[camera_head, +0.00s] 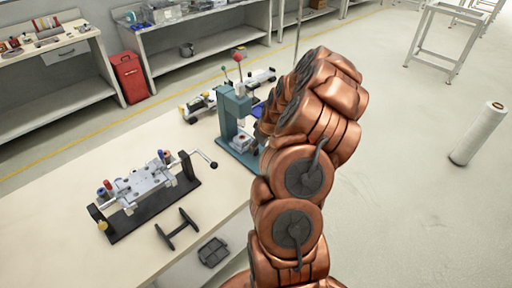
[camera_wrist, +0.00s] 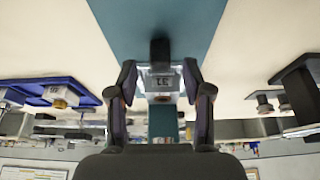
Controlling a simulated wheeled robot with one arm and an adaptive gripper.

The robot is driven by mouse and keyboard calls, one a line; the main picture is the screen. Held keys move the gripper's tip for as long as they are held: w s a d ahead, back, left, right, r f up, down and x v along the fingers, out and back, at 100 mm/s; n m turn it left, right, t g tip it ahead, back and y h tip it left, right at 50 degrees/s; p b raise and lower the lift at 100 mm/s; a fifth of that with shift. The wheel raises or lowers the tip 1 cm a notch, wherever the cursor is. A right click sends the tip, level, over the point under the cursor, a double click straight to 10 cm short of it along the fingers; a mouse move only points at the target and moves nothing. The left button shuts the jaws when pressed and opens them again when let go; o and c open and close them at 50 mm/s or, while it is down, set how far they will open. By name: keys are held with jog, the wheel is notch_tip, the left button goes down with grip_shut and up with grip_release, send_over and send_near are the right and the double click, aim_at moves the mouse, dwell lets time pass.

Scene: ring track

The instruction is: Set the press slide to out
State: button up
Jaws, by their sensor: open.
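The teal press (camera_head: 228,122) stands at the far right part of the bench, with a red-knobbed and a green-knobbed lever on top. A small light block (camera_head: 241,143) sits low at its front. In the wrist view, the teal press surface (camera_wrist: 150,18) runs down the middle. My gripper (camera_wrist: 160,78) is open, its two dark fingers on either side of a grey-white block (camera_wrist: 160,82) with dark marks and a black piece (camera_wrist: 160,49) beside it. I cannot tell whether the fingers touch the block. In the head view my gripper is hidden behind my copper arm.
A clamp fixture with a crank (camera_head: 145,187) and a black H-shaped piece (camera_head: 177,228) are on the bench (camera_head: 85,158) at the left. Another fixture lies behind the press. A blue tray (camera_wrist: 60,90) shows at the wrist view's left.

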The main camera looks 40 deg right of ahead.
jog(key=shift+p+x, duration=0.45)
jog(key=shift+x, duration=1.1)
grip_shut()
